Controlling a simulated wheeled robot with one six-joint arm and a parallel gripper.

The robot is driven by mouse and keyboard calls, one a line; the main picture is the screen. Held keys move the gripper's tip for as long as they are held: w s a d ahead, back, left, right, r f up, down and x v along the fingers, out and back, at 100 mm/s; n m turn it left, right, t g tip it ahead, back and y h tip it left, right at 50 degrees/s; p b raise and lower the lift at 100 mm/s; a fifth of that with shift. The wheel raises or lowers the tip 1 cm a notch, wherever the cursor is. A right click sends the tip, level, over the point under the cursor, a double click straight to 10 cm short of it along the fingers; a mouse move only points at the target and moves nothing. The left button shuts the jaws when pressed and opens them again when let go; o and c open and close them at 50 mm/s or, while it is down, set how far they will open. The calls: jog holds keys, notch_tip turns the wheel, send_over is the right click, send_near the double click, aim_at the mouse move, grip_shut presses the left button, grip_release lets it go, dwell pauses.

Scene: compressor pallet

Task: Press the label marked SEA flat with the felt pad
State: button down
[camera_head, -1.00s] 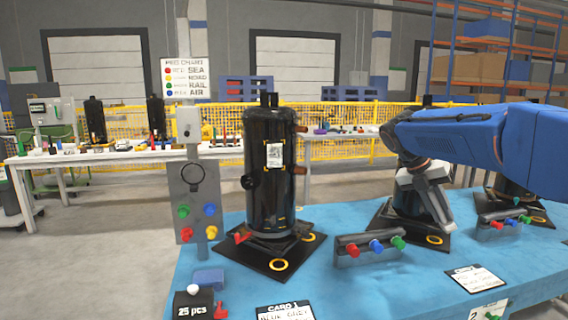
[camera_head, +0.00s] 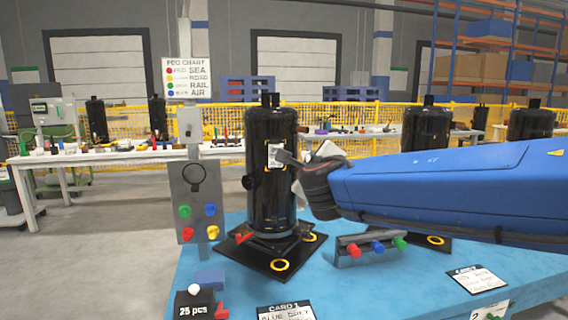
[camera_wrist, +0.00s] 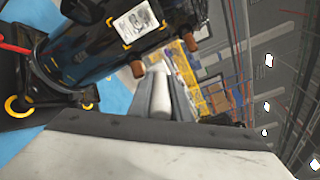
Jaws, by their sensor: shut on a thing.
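The black compressor (camera_head: 262,200) stands upright on its dark base plate. A white label (camera_head: 275,152) with unreadable dark print sits on its front between yellow corner marks; it also shows in the wrist view (camera_wrist: 138,22). My gripper (camera_head: 304,166) is at the compressor's right side, pointing left. It is shut on a pale piece (camera_wrist: 160,88), apparently the felt pad, whose far end is hard to make out. The grey tip in front overlaps the label's right edge in the head view; I cannot tell whether it touches. In the wrist view the label is beyond the fingertips, up and left.
A peg chart (camera_head: 188,79) lists SEA with a red dot. A post panel (camera_head: 197,200) with coloured knobs stands left of the compressor. A rack with coloured pegs (camera_head: 352,250) stands right. A blue block (camera_head: 209,279) and cards lie on the blue table top (camera_head: 330,290).

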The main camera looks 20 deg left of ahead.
jog(key=s+a+n+y, duration=0.1)
jog(key=a+n+y, duration=0.1)
jog(key=a, duration=0.5)
jog(key=shift+s+a+r+g+y, duration=0.3)
jog(key=shift+a+y, duration=0.1)
jog(key=shift+y, duration=0.3)
jog(key=shift+w+a, duration=0.15)
jog(key=shift+w, duration=0.1)
dwell(0.9)
dwell(0.4)
jog(key=v, duration=0.3)
jog(key=shift+s, duration=0.2)
jog(key=shift+w+f, duration=0.15)
dwell(0.4)
jog(key=shift+w+a+f, duration=0.25)
jog(key=shift+w+f, duration=0.1)
jog(key=shift+w, duration=0.15)
jog(key=shift+w+a+f, duration=0.25)
jog(key=shift+w+f, duration=0.1)
jog(key=shift+w, duration=0.2)
